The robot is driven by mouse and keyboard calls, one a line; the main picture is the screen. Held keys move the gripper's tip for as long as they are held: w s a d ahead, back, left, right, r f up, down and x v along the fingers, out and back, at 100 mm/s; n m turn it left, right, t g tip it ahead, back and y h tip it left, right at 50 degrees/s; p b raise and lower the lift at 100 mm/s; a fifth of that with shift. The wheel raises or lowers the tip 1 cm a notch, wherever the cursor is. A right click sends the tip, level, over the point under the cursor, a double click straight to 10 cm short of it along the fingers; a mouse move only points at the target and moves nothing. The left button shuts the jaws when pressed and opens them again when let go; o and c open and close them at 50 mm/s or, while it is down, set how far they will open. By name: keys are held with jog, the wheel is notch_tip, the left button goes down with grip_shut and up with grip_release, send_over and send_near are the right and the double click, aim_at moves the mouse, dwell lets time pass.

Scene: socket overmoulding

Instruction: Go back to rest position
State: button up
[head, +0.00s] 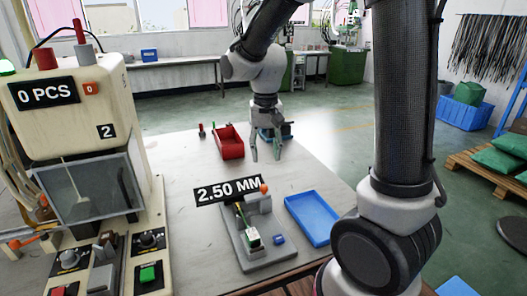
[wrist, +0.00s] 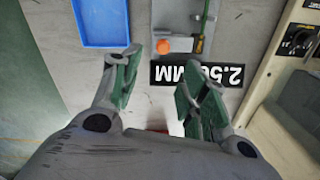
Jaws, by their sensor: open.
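My gripper (head: 265,150) hangs open and empty above the table, beside the red bin (head: 229,143) in the head view. In the wrist view my gripper's fingers (wrist: 160,95) are spread apart with nothing between them. A grey fixture (head: 258,246) with a white and green part (head: 252,238) on it stands on the table nearer the head camera. A "2.50 MM" label (head: 229,190) shows at the fixture. It shows upside down in the wrist view (wrist: 197,74).
A blue tray (head: 312,218) lies right of the fixture. The moulding machine (head: 80,110) with a "0 PCS" display stands at the left. A dark blue bin (head: 268,134) sits partly hidden behind my gripper. Bare table (head: 180,165) lies left of the red bin.

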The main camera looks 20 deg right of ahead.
jog(key=s+d+r+n+t, duration=0.1)
jog(key=s+d+r+t, duration=0.1)
jog(key=s+d+r, duration=0.3)
jog(key=s+d+r+n+t, duration=0.2)
jog(key=s+d+r, duration=0.3)
jog(key=s, duration=0.9)
jog(key=shift+d+r, duration=0.2)
jog(key=shift+r, duration=0.45)
